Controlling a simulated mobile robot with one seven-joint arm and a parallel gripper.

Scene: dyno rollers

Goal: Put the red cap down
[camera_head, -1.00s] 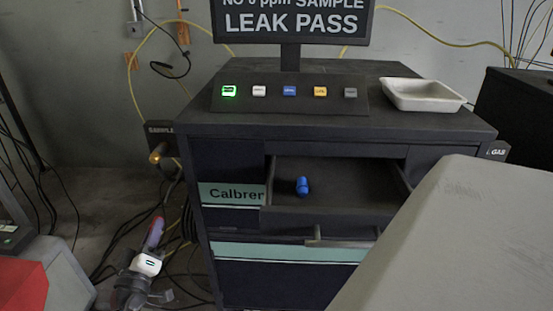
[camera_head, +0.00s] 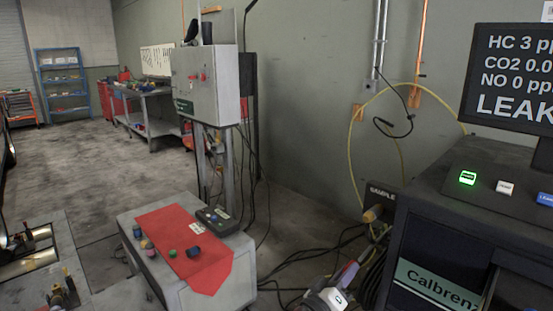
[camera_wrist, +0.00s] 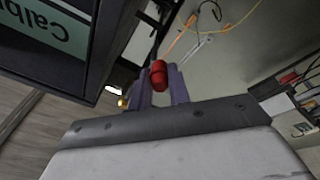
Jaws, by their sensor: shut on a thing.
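The red cap (camera_wrist: 158,75) is between the two purple fingers of my gripper (camera_wrist: 160,88) in the wrist view. The gripper is shut on it and holds it in the air, clear of any surface. In the head view my gripper (camera_head: 346,276) is low, just left of the dark cabinet; the cap is hard to make out there. A red mat (camera_head: 212,275) lies on a grey cart at lower centre left, well to the left of my gripper.
Several small caps, among them a green one (camera_head: 172,253) and a blue one (camera_head: 192,252), stand on the mat. Its front part is bare. A control box (camera_head: 217,221) sits at its back right. The dark cabinet (camera_head: 425,245) is close to my gripper; cables lie on the floor.

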